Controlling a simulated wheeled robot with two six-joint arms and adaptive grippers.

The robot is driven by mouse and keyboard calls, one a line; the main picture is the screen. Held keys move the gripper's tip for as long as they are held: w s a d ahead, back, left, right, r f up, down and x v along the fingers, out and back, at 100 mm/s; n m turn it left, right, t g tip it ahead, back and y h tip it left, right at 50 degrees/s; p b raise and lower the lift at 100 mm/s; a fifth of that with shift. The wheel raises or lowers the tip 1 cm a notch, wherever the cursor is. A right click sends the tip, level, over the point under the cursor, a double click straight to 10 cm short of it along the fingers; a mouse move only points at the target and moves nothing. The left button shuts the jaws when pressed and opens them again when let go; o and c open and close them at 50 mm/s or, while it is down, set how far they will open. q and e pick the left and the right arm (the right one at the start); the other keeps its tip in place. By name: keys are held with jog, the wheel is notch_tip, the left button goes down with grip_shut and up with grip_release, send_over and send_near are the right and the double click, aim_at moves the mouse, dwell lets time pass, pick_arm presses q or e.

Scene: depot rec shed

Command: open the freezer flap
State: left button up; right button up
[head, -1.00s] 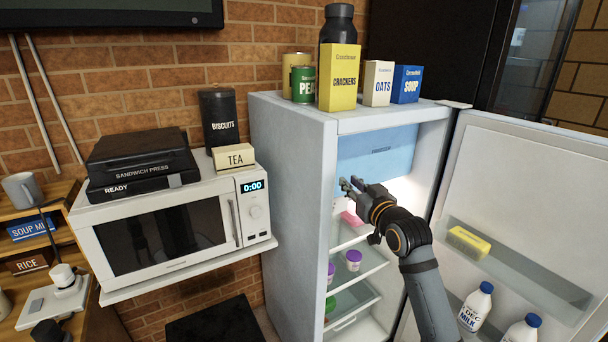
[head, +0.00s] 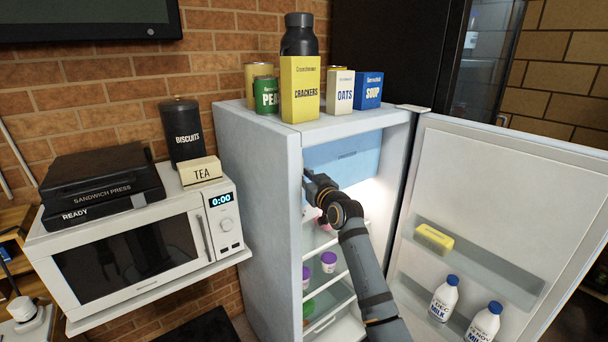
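The freezer flap (head: 342,158) is a pale blue panel across the top of the open fridge's inside, and it looks shut. The fridge (head: 258,190) is light grey, with its door (head: 505,190) swung wide to the right. My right gripper (head: 308,186) is inside the fridge opening, at the lower left of the flap. Its fingers point left towards the inner side wall and are partly hidden, so I cannot tell if they touch the flap or how far apart they are. My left gripper is not in view.
Lidded purple-topped tubs (head: 328,262) stand on the shelf below. The door racks hold a yellow box (head: 434,238) and milk bottles (head: 444,298). A crackers box (head: 300,90), cans and a dark bottle crowd the fridge top. A microwave (head: 130,255) stands at left.

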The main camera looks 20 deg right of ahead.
jog(key=shift+a, duration=0.15)
jog(key=shift+c, duration=0.2)
grip_shut()
jog(key=shift+s, duration=0.1)
